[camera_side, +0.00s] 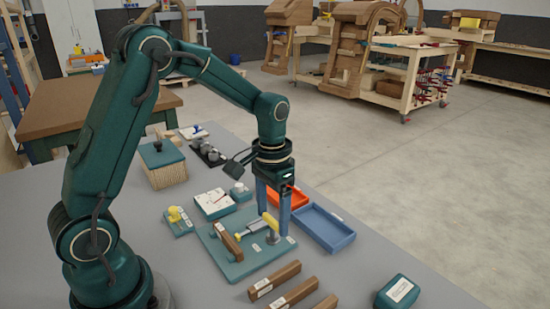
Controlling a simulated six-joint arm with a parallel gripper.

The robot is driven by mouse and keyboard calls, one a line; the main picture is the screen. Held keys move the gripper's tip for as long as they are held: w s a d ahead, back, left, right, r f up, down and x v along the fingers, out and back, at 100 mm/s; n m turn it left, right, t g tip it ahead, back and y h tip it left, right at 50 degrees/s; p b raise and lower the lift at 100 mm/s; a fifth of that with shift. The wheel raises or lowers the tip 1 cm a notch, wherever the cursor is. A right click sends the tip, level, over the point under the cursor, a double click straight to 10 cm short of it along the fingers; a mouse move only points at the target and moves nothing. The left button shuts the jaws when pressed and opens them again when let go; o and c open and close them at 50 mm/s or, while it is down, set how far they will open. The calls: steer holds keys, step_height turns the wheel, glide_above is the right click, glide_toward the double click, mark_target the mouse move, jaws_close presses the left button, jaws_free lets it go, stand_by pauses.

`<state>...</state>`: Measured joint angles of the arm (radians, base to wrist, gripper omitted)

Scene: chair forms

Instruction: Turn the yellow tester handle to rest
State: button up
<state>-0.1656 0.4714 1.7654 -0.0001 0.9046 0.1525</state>
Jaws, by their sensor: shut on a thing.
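The tester is a flat teal plate (232,267) on the grey table, at the picture's lower middle. A brown wooden bar (228,243) is mounted at its left. The yellow handle (270,222) is at the plate's right side, with a paler yellow lever part (252,227) running left from it toward the bar. My gripper (273,222) points down over the plate, its two blue fingers on either side of the yellow handle and shut on it. The fingers partly hide the handle, and its exact contact is too small to see.
An orange tray (301,194) and a blue tray (333,240) lie close behind and right of my gripper. A white-faced box (214,204) and a yellow-knobbed block (177,221) stand left. Brown bars (274,281) and a teal box (397,292) lie in front.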

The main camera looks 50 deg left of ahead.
mark_target(272, 220)
stand_by(0.5)
steer(key=o, duration=1.3)
steer(key=shift+r, duration=0.15)
steer(key=shift+r, duration=2.5)
